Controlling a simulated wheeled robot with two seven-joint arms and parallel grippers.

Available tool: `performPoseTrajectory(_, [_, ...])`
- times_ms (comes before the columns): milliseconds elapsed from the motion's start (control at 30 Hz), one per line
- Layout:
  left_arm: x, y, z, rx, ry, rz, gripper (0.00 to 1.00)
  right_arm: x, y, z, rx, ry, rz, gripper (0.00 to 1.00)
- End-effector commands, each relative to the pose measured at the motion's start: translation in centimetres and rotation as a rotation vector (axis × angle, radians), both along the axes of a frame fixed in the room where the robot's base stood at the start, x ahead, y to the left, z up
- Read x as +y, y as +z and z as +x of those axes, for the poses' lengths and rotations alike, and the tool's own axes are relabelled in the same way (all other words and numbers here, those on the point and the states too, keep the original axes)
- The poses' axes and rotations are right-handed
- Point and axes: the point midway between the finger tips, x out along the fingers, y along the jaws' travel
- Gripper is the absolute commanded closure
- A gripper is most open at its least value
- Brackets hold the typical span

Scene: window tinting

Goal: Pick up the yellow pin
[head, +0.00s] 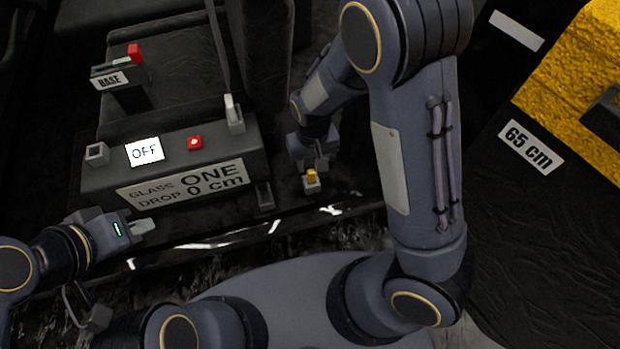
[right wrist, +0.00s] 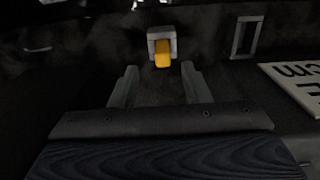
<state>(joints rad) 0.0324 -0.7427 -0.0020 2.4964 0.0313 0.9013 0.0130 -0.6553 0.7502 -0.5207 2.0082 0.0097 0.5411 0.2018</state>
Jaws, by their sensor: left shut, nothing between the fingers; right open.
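The yellow pin (head: 311,176) stands in a small grey square socket (head: 312,187) to the right of the dark control box. In the right wrist view the pin (right wrist: 162,54) shows in its grey socket (right wrist: 151,37), just beyond my fingertips. My right gripper (right wrist: 160,80) is open, its two fingers apart with nothing between them and the pin roughly in line with the gap. In the head view it hangs just above and behind the pin. My left gripper (head: 148,227) is shut and empty, in front of the control box at the left.
The control box (head: 220,165) carries an OFF display (head: 144,152), a red button (head: 195,142), an empty grey socket (head: 97,154) and a lever (head: 234,115). An empty slot (right wrist: 246,37) is right of the pin in the wrist view. A yellow block (head: 575,90) stands far right.

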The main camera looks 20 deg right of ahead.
Motion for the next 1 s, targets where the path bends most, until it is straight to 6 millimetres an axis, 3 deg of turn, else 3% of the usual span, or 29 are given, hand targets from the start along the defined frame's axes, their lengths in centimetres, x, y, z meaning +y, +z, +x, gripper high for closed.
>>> performPoseTrajectory(333, [0.0, -2.7, 0.0, 0.0, 0.0, 0.0, 1.0, 0.4, -4.8, -0.3, 0.002, 0.002, 0.001, 0.57])
performPoseTrajectory(600, [0.0, -2.6, 0.0, 0.0, 0.0, 0.0, 1.0, 0.4, -4.9, -0.3, -0.001, 0.002, 0.002, 0.57])
performPoseTrajectory(900, [0.0, -2.6, 0.0, 0.0, 0.0, 0.0, 1.0, 0.4, -4.9, -0.3, 0.0, 0.002, 0.002, 0.97])
performPoseTrajectory(1000, [0.0, -2.6, 0.0, 0.0, 0.0, 0.0, 1.0, 0.4, -4.9, -0.3, 0.0, 0.002, 0.002, 1.0])
